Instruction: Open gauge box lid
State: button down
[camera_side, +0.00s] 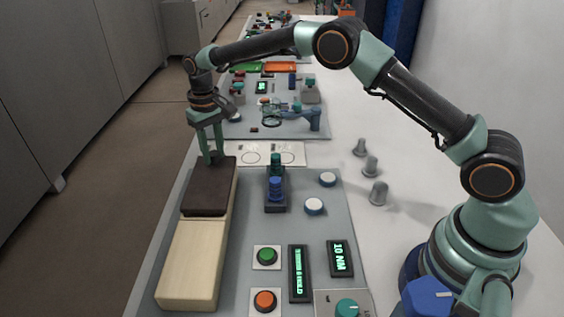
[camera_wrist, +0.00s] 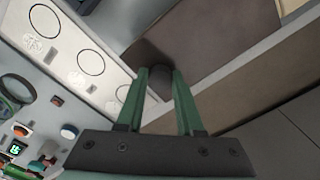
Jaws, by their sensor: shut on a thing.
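The gauge box (camera_side: 194,262) is a long pale wooden box along the left edge of the grey board. Its dark brown lid (camera_side: 207,196) covers the far half and looks flat and closed. In the wrist view the lid (camera_wrist: 217,48) fills the upper middle, with a dark rounded knob (camera_wrist: 160,80) near its edge. My gripper (camera_side: 213,158) points down at the lid's far end. In the wrist view its green fingers (camera_wrist: 160,76) are shut on the knob, one on each side. The knob is hidden behind the fingers in the side view.
A white panel with drawn circles (camera_wrist: 72,62) lies beside the box's far end. To the right are a block with blue and teal knobs (camera_side: 275,193), white buttons (camera_side: 315,206), green (camera_side: 267,256) and orange (camera_side: 264,300) buttons, and displays (camera_side: 341,258). Grey cones (camera_side: 378,193) stand farther right.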

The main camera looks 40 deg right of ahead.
jog(key=s+a, duration=1.2)
jog(key=shift+s+a+r, duration=0.1)
jog(key=shift+s+a, duration=0.05)
jog(key=shift+a, duration=0.05)
jog(key=c, duration=0.5)
grip_release()
jog(key=shift+c, duration=0.2)
notch_tip(320, 180, up, 12)
